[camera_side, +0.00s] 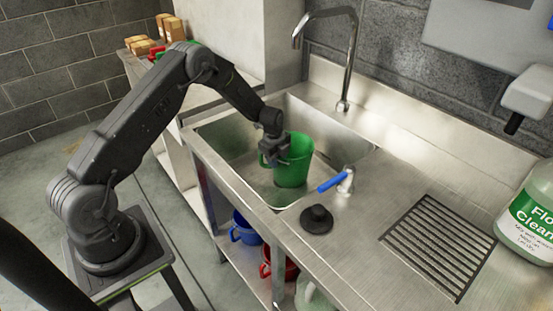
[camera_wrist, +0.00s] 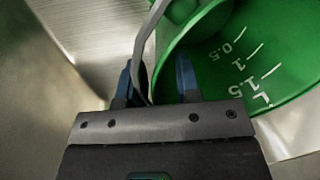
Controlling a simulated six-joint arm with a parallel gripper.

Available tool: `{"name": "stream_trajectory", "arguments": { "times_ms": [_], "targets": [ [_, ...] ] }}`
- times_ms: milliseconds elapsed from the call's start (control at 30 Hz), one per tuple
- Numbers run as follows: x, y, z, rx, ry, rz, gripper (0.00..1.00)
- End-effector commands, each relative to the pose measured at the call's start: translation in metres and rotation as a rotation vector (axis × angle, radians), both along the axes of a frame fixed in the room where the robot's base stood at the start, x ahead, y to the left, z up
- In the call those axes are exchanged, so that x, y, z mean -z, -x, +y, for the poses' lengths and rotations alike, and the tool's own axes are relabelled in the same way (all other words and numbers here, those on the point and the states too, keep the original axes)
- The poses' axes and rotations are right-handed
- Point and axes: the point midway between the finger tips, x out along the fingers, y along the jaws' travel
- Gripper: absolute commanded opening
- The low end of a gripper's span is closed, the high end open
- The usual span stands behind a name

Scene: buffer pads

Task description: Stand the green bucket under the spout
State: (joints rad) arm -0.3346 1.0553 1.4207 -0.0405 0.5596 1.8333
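The green bucket (camera_side: 297,163) is in the steel sink (camera_side: 225,133), looking about upright, its mouth up. I cannot tell whether its base touches the sink floor. The spout (camera_side: 297,40) is on a tall curved tap behind the sink; its tip shows above the bucket in the side view. My gripper (camera_side: 272,148) is at the bucket's left rim. In the wrist view my blue-tipped fingers (camera_wrist: 158,80) straddle the bucket's edge, with a grey strip between them. The bucket's inside (camera_wrist: 270,60) shows white volume marks. Whether the fingers press on the wall is unclear.
A blue-handled valve (camera_side: 335,182) and a black plug (camera_side: 316,219) are at the sink's front right. A drain grate (camera_side: 440,240) and a cleaner bottle (camera_side: 528,220) are farther right. Blue (camera_side: 243,229) and red (camera_side: 288,268) buckets are on the shelf below.

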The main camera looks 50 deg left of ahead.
Motion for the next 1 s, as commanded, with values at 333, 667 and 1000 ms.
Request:
{"name": "stream_trajectory", "arguments": {
  "times_ms": [333, 667, 1000],
  "targets": [
    [-0.029, 0.002, 0.000, 0.000, -0.001, -0.004, 0.31],
    [-0.096, 0.009, -0.001, 0.000, -0.001, -0.004, 0.31],
    [-0.137, 0.015, -0.007, -0.032, 0.000, -0.013, 0.31]
  ]
}}
